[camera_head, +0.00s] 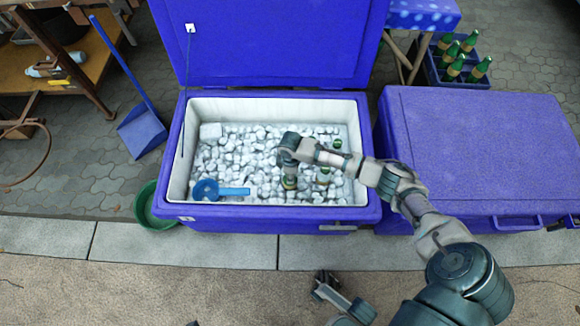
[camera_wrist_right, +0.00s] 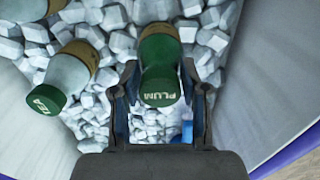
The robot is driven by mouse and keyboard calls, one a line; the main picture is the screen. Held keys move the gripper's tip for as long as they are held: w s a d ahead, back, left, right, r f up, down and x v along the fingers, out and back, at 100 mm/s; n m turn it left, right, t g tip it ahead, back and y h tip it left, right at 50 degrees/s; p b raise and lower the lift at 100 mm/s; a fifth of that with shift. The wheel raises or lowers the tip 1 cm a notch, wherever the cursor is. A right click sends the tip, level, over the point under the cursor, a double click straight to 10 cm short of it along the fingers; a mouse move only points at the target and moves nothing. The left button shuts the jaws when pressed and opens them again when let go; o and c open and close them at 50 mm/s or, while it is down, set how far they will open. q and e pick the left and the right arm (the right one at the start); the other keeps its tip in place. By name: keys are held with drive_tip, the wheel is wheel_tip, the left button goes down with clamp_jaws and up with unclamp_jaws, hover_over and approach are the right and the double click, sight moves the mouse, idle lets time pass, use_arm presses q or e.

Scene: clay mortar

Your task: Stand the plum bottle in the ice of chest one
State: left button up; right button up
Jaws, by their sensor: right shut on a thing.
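The plum bottle (camera_wrist_right: 160,70) has a green cap marked PLUM and a gold band. My right gripper (camera_wrist_right: 160,90) has a finger on each side of its neck and is shut on it. In the head view this gripper (camera_head: 289,172) is over the ice (camera_head: 240,155), right of the middle of the open blue chest (camera_head: 372,190). The bottle (camera_head: 289,184) shows just below it, roughly upright. Its lower end is hidden, so I cannot tell how deep it sits in the ice. No readable number shows on the chest.
A blue scoop (camera_head: 220,190) lies on the ice at front left. A closed blue chest (camera_head: 490,150) stands right. A bottle crate (camera_head: 455,70) is behind it.

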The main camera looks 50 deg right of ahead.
drive_tip(key=shift+f, duration=0.3)
drive_tip(key=o, duration=1.7)
